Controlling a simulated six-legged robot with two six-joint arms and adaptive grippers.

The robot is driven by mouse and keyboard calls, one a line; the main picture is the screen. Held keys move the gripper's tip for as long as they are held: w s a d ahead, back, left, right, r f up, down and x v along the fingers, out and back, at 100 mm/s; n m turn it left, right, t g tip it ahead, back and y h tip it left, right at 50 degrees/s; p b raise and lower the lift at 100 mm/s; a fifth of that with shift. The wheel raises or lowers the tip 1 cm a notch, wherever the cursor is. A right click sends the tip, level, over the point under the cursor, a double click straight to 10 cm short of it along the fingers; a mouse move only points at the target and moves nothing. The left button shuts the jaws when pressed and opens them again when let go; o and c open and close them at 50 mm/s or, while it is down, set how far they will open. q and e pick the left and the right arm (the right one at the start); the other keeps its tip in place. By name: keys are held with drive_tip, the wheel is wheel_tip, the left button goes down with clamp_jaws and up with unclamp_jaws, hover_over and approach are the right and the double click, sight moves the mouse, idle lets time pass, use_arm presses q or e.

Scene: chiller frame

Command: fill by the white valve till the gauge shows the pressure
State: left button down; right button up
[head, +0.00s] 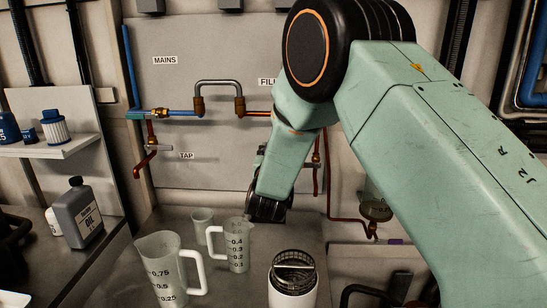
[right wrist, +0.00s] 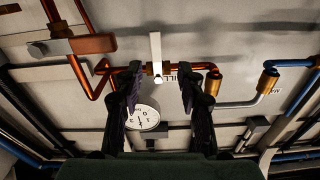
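The white valve (right wrist: 156,52) shows in the right wrist view as a white lever on a brass body in the copper pipe. In the head view my right arm hides it. My right gripper (right wrist: 161,80) is open, with its dark fingers apart on either side of the valve's line; I see no clear contact with the lever. In the head view most of the gripper is hidden behind my arm. The round white gauge (right wrist: 145,117) lies between the fingers in the wrist view, partly covered by the left one; its reading is not legible. My left gripper is not in view.
A large measuring jug (head: 160,268), a smaller jug (head: 238,245) and a white container with a wire top (head: 293,285) stand on the bench. A grey oil bottle (head: 77,215) stands at left. Copper and blue pipes run along the wall panel (head: 205,60).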

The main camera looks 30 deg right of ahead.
drive_tip(key=shift+v, duration=1.85)
drive_tip(key=shift+a+f, duration=0.1)
